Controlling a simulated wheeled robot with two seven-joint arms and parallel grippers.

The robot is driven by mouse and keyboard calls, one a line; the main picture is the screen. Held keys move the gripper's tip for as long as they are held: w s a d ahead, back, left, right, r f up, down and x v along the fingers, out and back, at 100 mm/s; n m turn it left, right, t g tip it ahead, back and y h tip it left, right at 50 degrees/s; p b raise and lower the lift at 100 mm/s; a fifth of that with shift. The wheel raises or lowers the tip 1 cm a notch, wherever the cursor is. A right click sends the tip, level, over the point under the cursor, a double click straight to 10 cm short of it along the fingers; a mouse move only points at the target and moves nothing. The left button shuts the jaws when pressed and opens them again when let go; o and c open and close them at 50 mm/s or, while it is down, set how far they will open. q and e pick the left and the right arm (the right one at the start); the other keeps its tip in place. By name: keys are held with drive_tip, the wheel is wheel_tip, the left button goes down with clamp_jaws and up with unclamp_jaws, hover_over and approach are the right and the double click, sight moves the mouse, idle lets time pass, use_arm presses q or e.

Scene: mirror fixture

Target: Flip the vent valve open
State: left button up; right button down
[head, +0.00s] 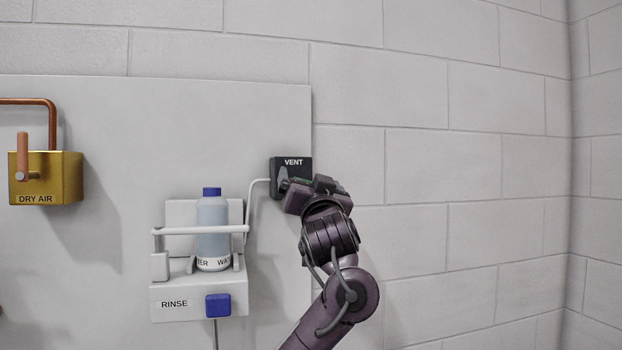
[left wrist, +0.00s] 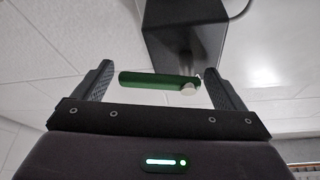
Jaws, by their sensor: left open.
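The vent valve is a dark box (head: 291,164) labelled VENT at the right edge of the wall panel. In the left wrist view, the dark box (left wrist: 185,40) stands above the jaws, with a green lever (left wrist: 150,80) on a pale round pivot (left wrist: 188,88). My left gripper (head: 290,190) is at the lower front of the box and hides part of it. In the left wrist view, my left gripper (left wrist: 157,70) is open, with the lever lying crosswise between its fingers; contact cannot be told. My right gripper is not in view.
Left of the valve, a rinse holder (head: 170,303) with a blue button (head: 218,305) carries a blue-capped bottle (head: 212,215). A white cable (head: 248,205) runs to the vent box. A brass DRY AIR valve (head: 62,175) is at far left. Bare block wall (head: 450,160) lies right.

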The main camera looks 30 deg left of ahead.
use_arm(q)
drive_tip(key=shift+c, duration=0.4)
drive_tip(key=c, duration=0.9)
drive_tip(key=shift+n+g+y+b, duration=0.3)
drive_tip(key=shift+n+b, duration=0.25)
drive_tip(key=shift+n, duration=0.55)
drive_tip(key=shift+r+n+g+y, duration=0.35)
drive_tip(key=shift+n+g+y, duration=0.2)
drive_tip(key=shift+n, duration=0.65)
drive_tip(key=o, duration=1)
drive_tip(key=shift+d+f, duration=0.1)
